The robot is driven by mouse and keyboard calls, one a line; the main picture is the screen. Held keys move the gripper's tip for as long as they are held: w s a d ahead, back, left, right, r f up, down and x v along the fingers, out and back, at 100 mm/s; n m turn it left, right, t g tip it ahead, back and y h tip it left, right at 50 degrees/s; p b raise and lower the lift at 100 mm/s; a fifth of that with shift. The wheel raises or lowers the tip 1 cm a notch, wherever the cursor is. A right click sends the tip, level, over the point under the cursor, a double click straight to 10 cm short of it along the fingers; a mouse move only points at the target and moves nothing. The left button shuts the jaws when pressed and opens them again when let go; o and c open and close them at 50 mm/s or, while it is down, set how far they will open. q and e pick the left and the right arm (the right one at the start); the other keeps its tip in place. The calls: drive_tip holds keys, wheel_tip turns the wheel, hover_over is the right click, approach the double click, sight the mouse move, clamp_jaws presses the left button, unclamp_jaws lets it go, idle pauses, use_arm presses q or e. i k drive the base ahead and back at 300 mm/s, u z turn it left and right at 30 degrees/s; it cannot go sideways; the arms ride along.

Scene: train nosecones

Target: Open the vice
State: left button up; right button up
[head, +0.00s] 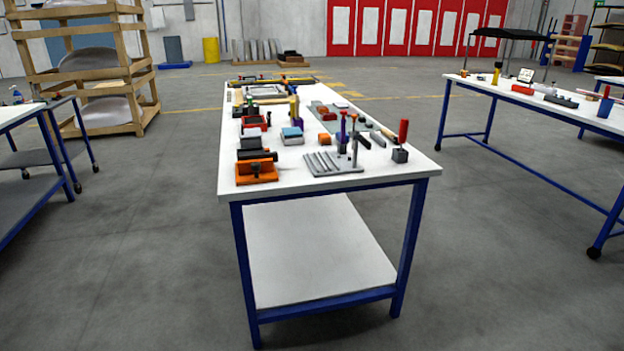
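An orange and black block-like device (256,173), which looks like the vice, sits at the near left corner of the white-topped table (385,182). A dark part lies along its top. It is too small in the head view to tell how far its jaws are apart. Neither of my grippers is in view, and nothing is seen touching the device.
Right of it are a grey plate (333,170) with upright tools and a dark block with a red handle (403,132). Several other tools crowd the table behind. Blue legs (246,275) support the table; floor in front is clear.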

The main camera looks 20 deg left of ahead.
sight(255, 166)
drive_tip(key=u, duration=0.7)
drive_tip(key=i, duration=0.4)
drive_tip(key=u, duration=0.8)
drive_tip(key=i, duration=0.8)
drive_tip(key=z, duration=0.05)
